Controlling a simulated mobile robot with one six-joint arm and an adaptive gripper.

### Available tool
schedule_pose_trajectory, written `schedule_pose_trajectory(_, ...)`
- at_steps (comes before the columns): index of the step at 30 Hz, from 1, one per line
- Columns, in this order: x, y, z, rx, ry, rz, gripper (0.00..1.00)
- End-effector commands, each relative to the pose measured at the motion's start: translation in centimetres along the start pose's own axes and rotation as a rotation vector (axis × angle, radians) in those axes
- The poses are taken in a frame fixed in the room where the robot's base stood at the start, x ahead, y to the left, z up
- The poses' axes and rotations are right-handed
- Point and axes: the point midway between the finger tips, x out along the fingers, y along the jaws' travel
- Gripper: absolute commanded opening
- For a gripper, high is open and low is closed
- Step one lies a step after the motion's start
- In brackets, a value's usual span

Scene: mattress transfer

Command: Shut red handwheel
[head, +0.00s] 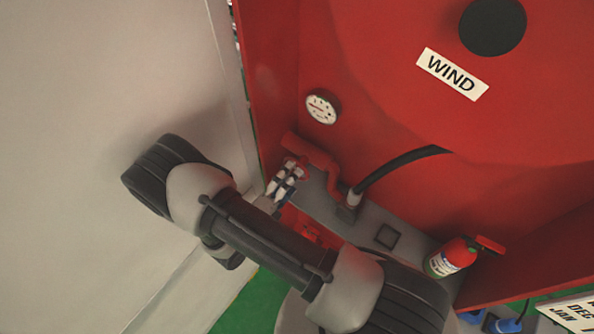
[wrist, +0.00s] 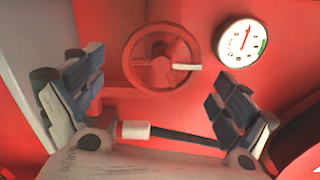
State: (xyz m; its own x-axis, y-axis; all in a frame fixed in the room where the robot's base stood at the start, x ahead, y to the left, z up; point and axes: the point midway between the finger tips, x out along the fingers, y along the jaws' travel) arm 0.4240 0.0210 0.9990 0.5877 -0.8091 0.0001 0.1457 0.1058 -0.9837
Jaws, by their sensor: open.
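The red handwheel (wrist: 139,54) shows in the wrist view at upper middle, on a red wall, with a small white tab at its right side. My gripper (wrist: 158,95) is open, with one finger on the left and one on the right of the picture. The wheel shows beyond the gap between the fingers, and no finger visibly touches it. In the head view my gripper (head: 285,184) is beside a red pipe (head: 318,158); I cannot make out the wheel clearly there.
A white pressure gauge (head: 321,107) is on the red wall, and it also shows in the wrist view (wrist: 242,43). A black hose (head: 400,163) runs from a fitting near the pipe. A fire extinguisher (head: 450,257) stands at right. A pale wall (head: 90,80) is close on the left.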

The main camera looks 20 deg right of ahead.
Motion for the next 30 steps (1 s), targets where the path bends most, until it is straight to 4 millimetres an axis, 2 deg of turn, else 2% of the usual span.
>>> schedule_pose_trajectory(1,-1.3,0.0,0.2,0.001,-0.008,0.001,0.95)
schedule_pose_trajectory(6,-5.0,0.1,0.2,0.002,-0.007,0.002,0.95)
schedule_pose_trajectory(12,-7.9,0.0,0.1,0.001,-0.003,0.001,0.95)
schedule_pose_trajectory(18,-8.8,0.0,0.0,0.0,0.0,0.001,0.95)
schedule_pose_trajectory(30,-8.7,0.0,0.0,0.0,0.0,0.001,0.95)
